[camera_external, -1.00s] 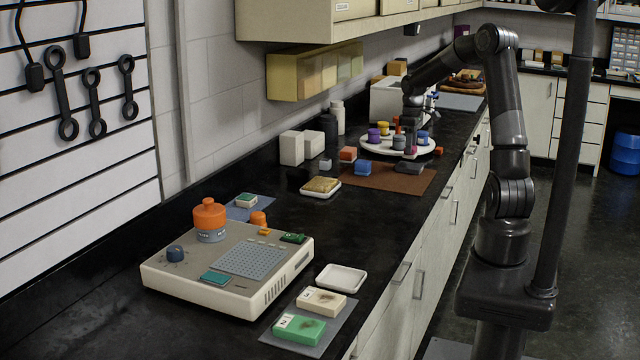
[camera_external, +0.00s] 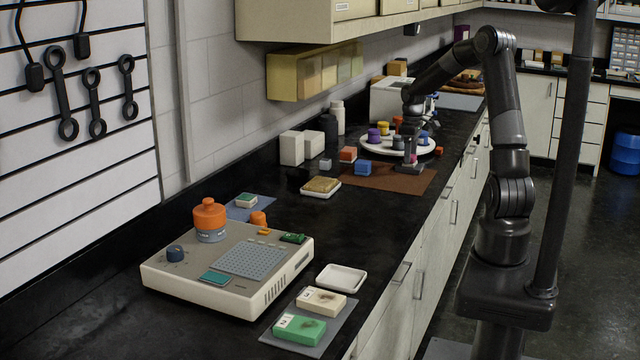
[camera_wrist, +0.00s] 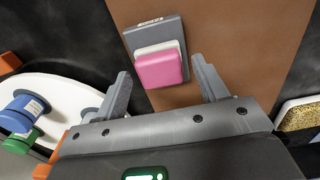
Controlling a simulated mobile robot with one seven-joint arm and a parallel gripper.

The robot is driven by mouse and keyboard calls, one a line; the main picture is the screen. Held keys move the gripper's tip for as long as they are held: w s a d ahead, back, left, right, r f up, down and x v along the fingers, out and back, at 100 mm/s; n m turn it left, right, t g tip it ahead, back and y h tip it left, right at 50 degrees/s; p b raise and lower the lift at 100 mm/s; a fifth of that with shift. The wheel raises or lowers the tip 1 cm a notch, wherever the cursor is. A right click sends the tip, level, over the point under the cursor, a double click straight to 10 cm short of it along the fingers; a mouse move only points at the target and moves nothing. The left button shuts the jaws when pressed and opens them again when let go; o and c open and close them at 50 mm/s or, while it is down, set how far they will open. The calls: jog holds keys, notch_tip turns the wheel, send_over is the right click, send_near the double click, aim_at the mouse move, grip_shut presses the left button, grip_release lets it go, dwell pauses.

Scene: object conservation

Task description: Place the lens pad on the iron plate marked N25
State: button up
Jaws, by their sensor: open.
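A pink pad (camera_wrist: 160,69) with a pale layer beneath lies on a dark grey plate (camera_wrist: 172,28) in the wrist view. The plate has a small white label at its far end, too small to read. The pad covers the plate's near part. My gripper (camera_wrist: 160,67) is open and empty, with one finger on each side of the pad and clear gaps between. In the external view, my gripper (camera_external: 409,128) is above the pink pad (camera_external: 413,157) and the plate (camera_external: 408,168), which lie on the brown mat.
The brown mat (camera_external: 385,183) also has a blue block (camera_external: 363,168) near its left edge. A white round tray (camera_external: 432,149) with several coloured pots stands close behind.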

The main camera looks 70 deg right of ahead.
jog(key=shift+r, duration=0.1)
notch_tip(320, 180, up, 12)
jog(key=w+a+r+h, duration=0.1)
jog(key=a+r, duration=0.2)
jog(key=a, duration=0.7)
jog(key=s+a+r+t, duration=0.2)
jog(key=s+a, duration=0.1)
jog(key=a, duration=0.7)
jog(key=s+a+r+t, duration=0.15)
jog(key=s+a, duration=0.25)
jog(key=a, duration=0.6)
jog(key=s+a+f+t+y, duration=0.1)
jog(key=s+a+f+t, duration=0.1)
jog(key=s+a, duration=0.5)
jog(key=shift+s, duration=0.25)
